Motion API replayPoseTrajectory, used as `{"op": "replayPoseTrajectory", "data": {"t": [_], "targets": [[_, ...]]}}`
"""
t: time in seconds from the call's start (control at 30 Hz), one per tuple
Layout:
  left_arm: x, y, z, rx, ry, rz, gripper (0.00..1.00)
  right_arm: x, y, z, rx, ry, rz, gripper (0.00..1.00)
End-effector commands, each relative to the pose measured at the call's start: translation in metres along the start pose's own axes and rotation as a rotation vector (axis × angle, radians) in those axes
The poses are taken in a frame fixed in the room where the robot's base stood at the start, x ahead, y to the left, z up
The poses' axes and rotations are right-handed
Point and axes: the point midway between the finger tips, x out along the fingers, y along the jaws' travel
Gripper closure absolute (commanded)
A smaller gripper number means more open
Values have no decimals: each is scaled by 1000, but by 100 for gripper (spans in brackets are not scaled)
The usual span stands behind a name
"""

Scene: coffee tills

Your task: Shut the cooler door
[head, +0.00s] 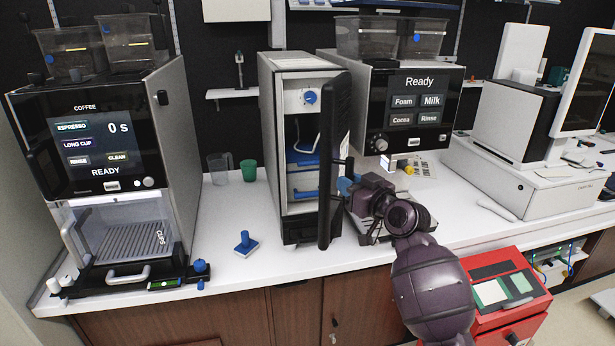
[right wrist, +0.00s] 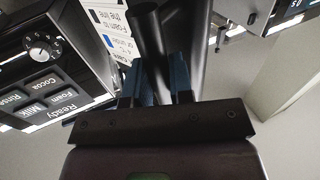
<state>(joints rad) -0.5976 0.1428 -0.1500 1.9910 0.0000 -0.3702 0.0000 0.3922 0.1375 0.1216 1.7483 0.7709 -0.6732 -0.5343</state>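The cooler (head: 266,110) is the narrow grey unit in the middle of the counter. Its black door (head: 334,150) stands open, swung out toward me on the right side, so the lit inside with its blue parts shows. My right gripper (head: 346,184) is at the outer face of the door, by its handle. In the right wrist view the two blue fingers of my right gripper (right wrist: 158,80) stand apart, with a dark bar (right wrist: 150,35), seemingly the door handle, between them. Whether they press on it I cannot tell. My left gripper is not in view.
A coffee machine (head: 178,130) stands on the left and another (head: 415,88) behind the door on the right. A blue tamper (head: 245,244), a green cup (head: 248,171) and a clear cup (head: 217,168) are left of the cooler. A red box (head: 508,322) stands at the lower right.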

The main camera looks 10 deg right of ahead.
Motion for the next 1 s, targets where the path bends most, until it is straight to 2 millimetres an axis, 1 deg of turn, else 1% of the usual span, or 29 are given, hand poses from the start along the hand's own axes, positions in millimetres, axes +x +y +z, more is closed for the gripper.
{"op": "replayPoseTrajectory", "data": {"t": [0.03, 0.1, 0.33, 0.8, 1.0], "targets": [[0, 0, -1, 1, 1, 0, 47, 0, 0, -1, 0, 1, 0, 89], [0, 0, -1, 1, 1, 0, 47, 0, 0, -1, 0, 1, 0, 99], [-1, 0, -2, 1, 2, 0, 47, 4, -4, -2, 0, 2, -2, 100], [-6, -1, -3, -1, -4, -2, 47, 32, -30, -3, 0, 4, -2, 100], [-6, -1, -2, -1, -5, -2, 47, 33, -31, -2, 0, 4, -2, 100]]}}
